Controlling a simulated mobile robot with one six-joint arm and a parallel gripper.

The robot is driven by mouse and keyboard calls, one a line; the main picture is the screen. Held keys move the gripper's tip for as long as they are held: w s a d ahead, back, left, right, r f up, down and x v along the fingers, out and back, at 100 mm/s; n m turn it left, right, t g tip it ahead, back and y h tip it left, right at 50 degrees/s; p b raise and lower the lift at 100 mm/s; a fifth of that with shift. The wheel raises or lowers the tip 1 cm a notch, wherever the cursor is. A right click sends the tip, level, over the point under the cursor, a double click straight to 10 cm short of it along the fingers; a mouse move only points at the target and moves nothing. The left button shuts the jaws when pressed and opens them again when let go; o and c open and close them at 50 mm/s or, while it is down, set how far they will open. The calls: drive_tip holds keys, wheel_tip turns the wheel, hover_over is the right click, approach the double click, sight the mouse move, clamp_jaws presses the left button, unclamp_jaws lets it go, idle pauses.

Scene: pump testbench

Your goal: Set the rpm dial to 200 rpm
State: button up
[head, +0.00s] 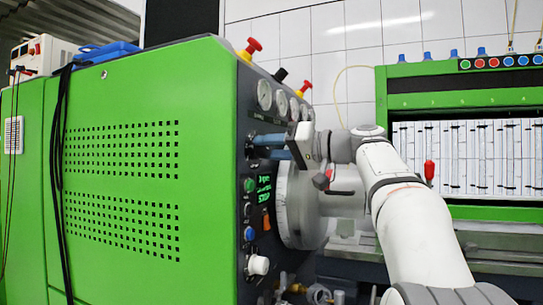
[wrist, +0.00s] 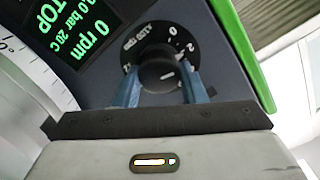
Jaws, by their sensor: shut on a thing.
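The rpm dial is a round black knob (wrist: 158,72) on a dark scale plate with white figures, in the upper middle of the wrist view. A short white mark on it points roughly right. A 0 and a 2 show at its upper right; the other figures are hard to read. My gripper (wrist: 161,78) has its two blue fingers on either side of the knob, shut on it. In the head view my gripper (head: 256,147) reaches the panel from the right, and the dial is mostly hidden there. The green-lettered display (wrist: 78,30) reads 0 rpm and STOP.
The green cabinet (head: 120,170) fills the left. Gauges (head: 265,95) and red knobs (head: 250,47) sit above my gripper. A large grey disc (head: 291,205) stands close beneath my wrist. A white knob (head: 259,265) and buttons are lower on the panel.

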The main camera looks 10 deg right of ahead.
drive_tip(key=shift+f+n, duration=0.1)
drive_tip(key=shift+n, duration=0.3)
drive_tip(key=o, duration=1)
drive_tip(key=v, duration=0.8)
drive_tip(key=shift+p, duration=0.35)
drive_tip(key=shift+a, duration=0.15)
